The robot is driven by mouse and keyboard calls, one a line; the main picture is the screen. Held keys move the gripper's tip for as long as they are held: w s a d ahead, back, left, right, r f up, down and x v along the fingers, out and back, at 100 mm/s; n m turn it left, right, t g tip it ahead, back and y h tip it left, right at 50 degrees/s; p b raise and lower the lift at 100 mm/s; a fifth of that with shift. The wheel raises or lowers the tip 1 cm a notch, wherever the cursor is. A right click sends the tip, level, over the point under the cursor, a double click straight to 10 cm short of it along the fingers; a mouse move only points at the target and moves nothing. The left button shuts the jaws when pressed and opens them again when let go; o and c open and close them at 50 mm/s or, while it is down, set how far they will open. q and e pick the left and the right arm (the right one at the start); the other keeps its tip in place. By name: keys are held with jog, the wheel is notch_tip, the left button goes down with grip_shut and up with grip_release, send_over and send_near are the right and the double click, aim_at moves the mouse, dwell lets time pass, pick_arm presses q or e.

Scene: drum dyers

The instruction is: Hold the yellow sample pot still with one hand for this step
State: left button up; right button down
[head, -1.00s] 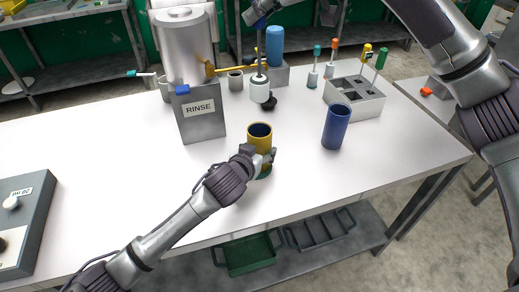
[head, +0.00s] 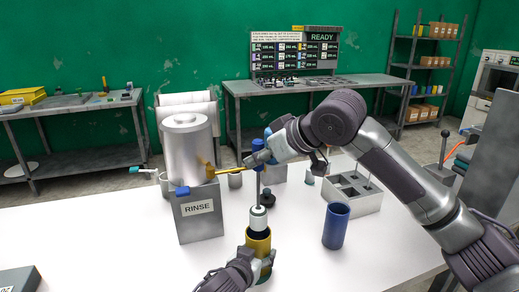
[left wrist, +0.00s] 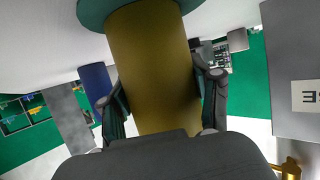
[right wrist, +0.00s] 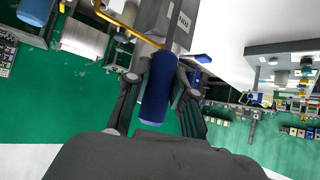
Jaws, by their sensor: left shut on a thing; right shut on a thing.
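The yellow sample pot (head: 258,246) stands upright near the table's front edge in the head view. My left gripper (head: 256,268) is shut around its sides, and the pot fills the jaws in the left wrist view (left wrist: 155,75). My right gripper (head: 266,150) is shut on the blue handle (right wrist: 157,95) of a rod tool. The rod hangs down, and its white head (head: 258,217) is at the pot's dark mouth. I cannot tell how far the head sits inside. The pot's lower part is partly hidden by my left gripper.
A grey RINSE box (head: 198,218) with a metal tank (head: 186,145) stands left of the pot. A blue pot (head: 336,228) stands to the right, before a grey compartment rack (head: 352,192). A small black object (head: 268,198) lies behind.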

aim_at(260, 210)
jog(key=shift+f, duration=5.9)
jog(key=c, duration=1.7)
grip_release()
grip_shut()
